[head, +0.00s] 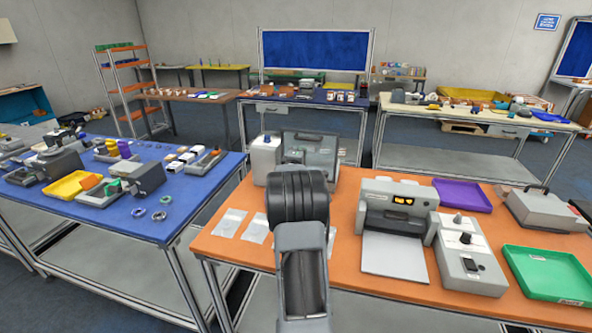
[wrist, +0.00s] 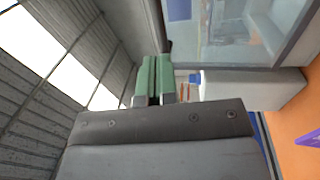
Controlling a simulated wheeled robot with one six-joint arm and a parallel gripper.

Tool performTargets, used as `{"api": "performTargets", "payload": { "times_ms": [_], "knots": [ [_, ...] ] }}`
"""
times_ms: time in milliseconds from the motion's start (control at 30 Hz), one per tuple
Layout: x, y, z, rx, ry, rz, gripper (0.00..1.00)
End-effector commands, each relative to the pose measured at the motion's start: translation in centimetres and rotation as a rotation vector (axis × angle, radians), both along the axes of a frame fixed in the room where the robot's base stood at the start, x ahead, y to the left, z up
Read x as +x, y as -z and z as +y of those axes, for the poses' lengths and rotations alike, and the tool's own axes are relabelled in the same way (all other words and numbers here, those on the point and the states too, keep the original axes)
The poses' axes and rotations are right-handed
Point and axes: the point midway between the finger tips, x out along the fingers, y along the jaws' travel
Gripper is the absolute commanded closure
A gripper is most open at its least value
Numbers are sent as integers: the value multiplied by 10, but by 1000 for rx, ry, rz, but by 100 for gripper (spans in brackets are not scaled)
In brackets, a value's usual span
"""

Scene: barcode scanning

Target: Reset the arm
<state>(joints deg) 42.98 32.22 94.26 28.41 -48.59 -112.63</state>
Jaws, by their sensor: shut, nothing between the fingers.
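My gripper (wrist: 154,78) shows in the wrist view, its two green fingers together with nothing between them. In the head view my dark arm stands upright in the middle, in front of the orange table (head: 228,246), and hides the fingers. A grey scanner-like machine (head: 397,203) with a lit yellow display stands on the table, right of my arm. A light plate (head: 394,256) lies in front of it. The gripper holds no object and touches nothing that I can see.
A white container (head: 265,158) and a clear-fronted grey box (head: 318,150) stand behind my arm. To the right are a grey control box (head: 468,255), a green tray (head: 548,274) and a purple tray (head: 461,194). A cluttered blue table (head: 125,215) stands left.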

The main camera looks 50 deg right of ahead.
Motion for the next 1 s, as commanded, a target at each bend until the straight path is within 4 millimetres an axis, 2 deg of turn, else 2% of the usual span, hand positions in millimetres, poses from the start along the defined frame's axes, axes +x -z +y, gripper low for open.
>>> {"api": "performTargets", "payload": {
  "times_ms": [200, 400, 600, 867, 967, 1000],
  "knots": [
    [-18, 8, 38, -1, -2, -1, 100],
    [-28, 10, 60, -1, -1, -1, 100],
    [-33, 11, 69, -1, 0, 0, 100],
    [-33, 12, 69, 23, -8, -37, 100],
    [-27, 24, 71, 140, -53, -115, 100],
    [-22, 36, 74, 227, -85, -150, 100]
  ]
}}
